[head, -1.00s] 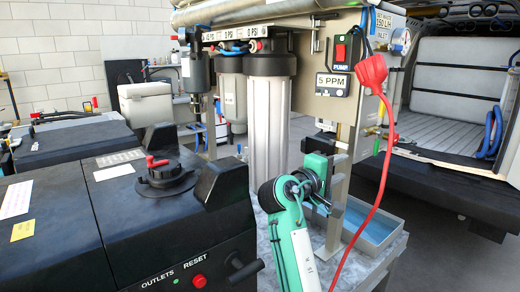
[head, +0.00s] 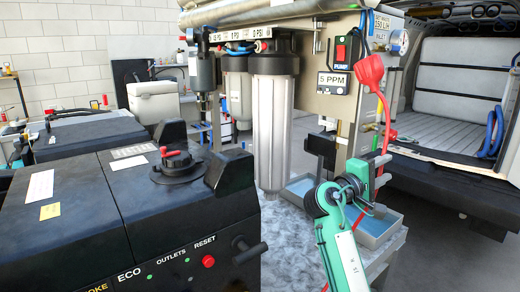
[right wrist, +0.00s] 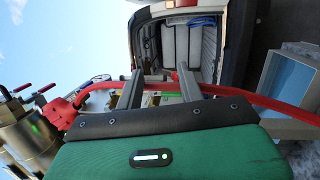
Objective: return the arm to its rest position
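My right arm (head: 340,240), green and white, rises from the bottom of the head view. Its right gripper (head: 384,170) points right, in front of the metal frame and near the hanging red hose (head: 387,122). In the right wrist view the two grey fingers (right wrist: 158,85) stand well apart, with nothing visibly gripped. The red hose (right wrist: 265,103) also crosses this view close to the fingers. I cannot tell whether it touches them. My left gripper is out of view.
A large white filter housing (head: 270,130) stands behind the arm. A black console (head: 170,215) fills the left. A blue-lined tray (head: 375,228) sits low beside the arm, under the hose. An open van (head: 455,80) stands at the right, with open floor before it.

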